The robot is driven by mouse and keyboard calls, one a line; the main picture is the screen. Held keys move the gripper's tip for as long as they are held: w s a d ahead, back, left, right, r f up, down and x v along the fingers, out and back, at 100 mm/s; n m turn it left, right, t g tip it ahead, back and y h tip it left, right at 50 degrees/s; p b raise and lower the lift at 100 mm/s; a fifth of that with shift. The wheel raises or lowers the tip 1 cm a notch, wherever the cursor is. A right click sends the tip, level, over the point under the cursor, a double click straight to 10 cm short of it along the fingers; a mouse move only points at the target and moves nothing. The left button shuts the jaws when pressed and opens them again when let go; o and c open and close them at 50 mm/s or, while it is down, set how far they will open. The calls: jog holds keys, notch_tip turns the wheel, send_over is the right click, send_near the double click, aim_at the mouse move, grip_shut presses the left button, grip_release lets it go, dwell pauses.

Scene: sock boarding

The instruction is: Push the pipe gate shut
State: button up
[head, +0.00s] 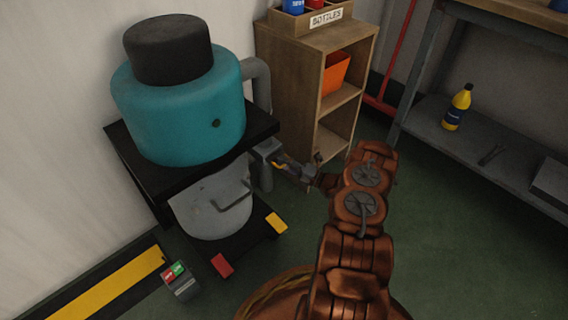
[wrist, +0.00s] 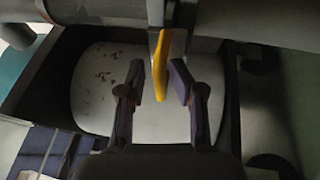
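The pipe gate (head: 267,149) is a grey housing on the grey pipe (head: 258,80) at the right of the teal tank. A yellow gate handle (head: 279,165) sticks out on its right side. In the wrist view the yellow handle (wrist: 161,65) hangs from a grey metal piece at the top middle. My gripper (head: 284,162) is at the handle, reaching in from the right. In the wrist view my gripper (wrist: 157,80) is open, with the handle's lower end between its two fingers. A gap shows on each side, and I cannot tell contact.
The teal tank (head: 180,105) stands on a black frame over a grey drum (head: 212,205). Red (head: 222,265) and yellow (head: 276,223) pedals jut out low in front. A button box (head: 180,281) sits on the floor. A wooden shelf (head: 297,100) stands behind. Green floor lies clear at right.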

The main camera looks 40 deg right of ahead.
jog(key=v, duration=1.2)
dwell(0.4)
